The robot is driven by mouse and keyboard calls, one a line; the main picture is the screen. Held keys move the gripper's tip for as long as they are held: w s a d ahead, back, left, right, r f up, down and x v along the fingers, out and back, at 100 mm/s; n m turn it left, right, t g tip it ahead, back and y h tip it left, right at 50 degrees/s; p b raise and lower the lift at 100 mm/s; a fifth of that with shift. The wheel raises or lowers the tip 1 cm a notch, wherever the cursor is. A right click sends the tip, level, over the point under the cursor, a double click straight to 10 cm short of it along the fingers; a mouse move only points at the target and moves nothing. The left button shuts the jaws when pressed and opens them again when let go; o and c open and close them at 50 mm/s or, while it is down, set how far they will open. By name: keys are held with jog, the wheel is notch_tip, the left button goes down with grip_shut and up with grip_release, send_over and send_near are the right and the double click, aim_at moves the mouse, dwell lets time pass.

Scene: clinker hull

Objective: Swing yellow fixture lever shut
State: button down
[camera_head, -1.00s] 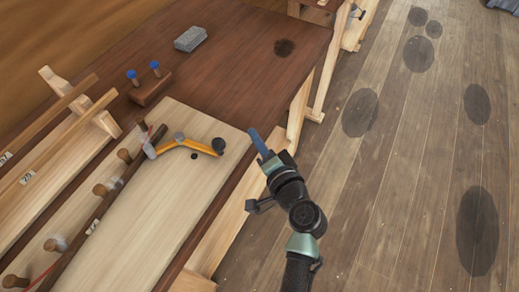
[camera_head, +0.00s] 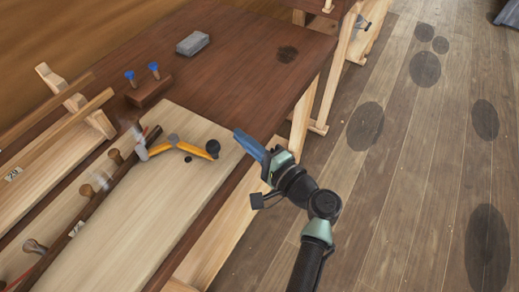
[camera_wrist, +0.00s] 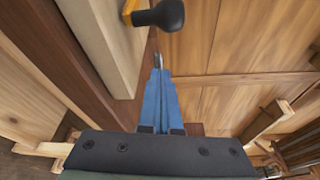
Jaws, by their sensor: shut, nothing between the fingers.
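The yellow lever (camera_head: 193,149) lies on the pale wooden board on the bench. It runs from a grey pivot (camera_head: 173,138) to a black knob (camera_head: 213,148) at its right end. A grey clamp end (camera_head: 142,152) sits at its left, by the dark rail. My gripper (camera_head: 238,136) has blue fingers, shut and empty, a short way right of the knob and apart from it. In the wrist view the knob (camera_wrist: 160,15) shows at the top, beyond and left of my blue fingertips (camera_wrist: 159,66).
A pale board (camera_head: 150,205) lies on the dark bench (camera_head: 235,75). A block with two blue-topped pegs (camera_head: 148,90) and a grey block (camera_head: 193,43) stand farther back. Several wooden pegs line the dark rail (camera_head: 105,190). Open floor (camera_head: 400,170) lies to the right.

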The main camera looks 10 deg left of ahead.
jog(key=shift+w+a, duration=0.3)
jog(key=shift+a, duration=0.45)
jog(key=shift+s+a+r+p, duration=0.15)
jog(key=shift+s+p, duration=0.2)
jog(key=shift+s, duration=0.25)
jog(key=shift+s+a+r+p, duration=0.15)
jog(key=shift+s+p, duration=0.2)
jog(key=shift+s, duration=0.7)
jog(key=shift+s+a, duration=0.1)
jog(key=shift+s+a+m+t+h+p, duration=0.1)
jog(key=shift+s+m+t+h+p, duration=0.2)
jog(key=shift+s+m+p, duration=0.15)
